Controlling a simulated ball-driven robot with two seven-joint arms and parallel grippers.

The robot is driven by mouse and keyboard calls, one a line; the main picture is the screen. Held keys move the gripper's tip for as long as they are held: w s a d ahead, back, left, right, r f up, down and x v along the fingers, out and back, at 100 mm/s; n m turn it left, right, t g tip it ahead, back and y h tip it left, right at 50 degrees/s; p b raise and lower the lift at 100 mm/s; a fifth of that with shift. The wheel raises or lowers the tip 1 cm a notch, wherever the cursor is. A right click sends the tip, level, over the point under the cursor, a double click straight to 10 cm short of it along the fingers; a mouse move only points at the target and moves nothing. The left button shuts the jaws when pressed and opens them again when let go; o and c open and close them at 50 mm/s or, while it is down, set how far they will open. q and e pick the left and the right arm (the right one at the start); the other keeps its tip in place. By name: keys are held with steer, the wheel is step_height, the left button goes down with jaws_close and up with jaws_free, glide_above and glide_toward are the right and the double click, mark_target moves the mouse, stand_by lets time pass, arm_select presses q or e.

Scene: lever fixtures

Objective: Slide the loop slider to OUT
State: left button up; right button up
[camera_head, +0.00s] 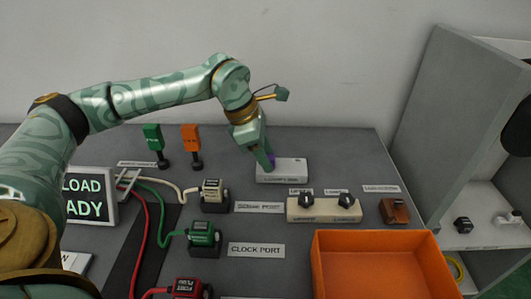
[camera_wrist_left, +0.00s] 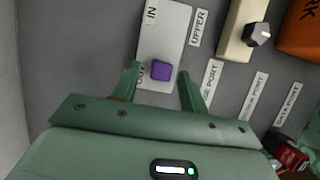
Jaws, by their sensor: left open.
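The loop slider is a light grey plate (camera_head: 290,170) at the back of the bench, with a purple knob (camera_head: 272,159) at its left part. In the left wrist view the plate (camera_wrist_left: 166,32) reads IN at its far end and a partly hidden OUT at its near end. The purple knob (camera_wrist_left: 162,70) sits at the OUT end. My left gripper (camera_head: 266,162) points down at the knob. In the wrist view its open fingers (camera_wrist_left: 157,74) stand on either side of the knob, with visible gaps. My right gripper is not in view.
A beige box with two black knobs (camera_head: 324,209) stands right of the slider. An orange tray (camera_head: 375,240) is at the front right. Green (camera_head: 153,137) and orange (camera_head: 191,137) levers stand left. Plugs with cables and a screen (camera_head: 84,196) lie further left. A grey shelf (camera_head: 436,110) bounds the right.

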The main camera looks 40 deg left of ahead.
arm_select(q)
steer(key=p+v, duration=0.6)
steer(key=v, duration=1)
steer(key=shift+p, duration=0.35)
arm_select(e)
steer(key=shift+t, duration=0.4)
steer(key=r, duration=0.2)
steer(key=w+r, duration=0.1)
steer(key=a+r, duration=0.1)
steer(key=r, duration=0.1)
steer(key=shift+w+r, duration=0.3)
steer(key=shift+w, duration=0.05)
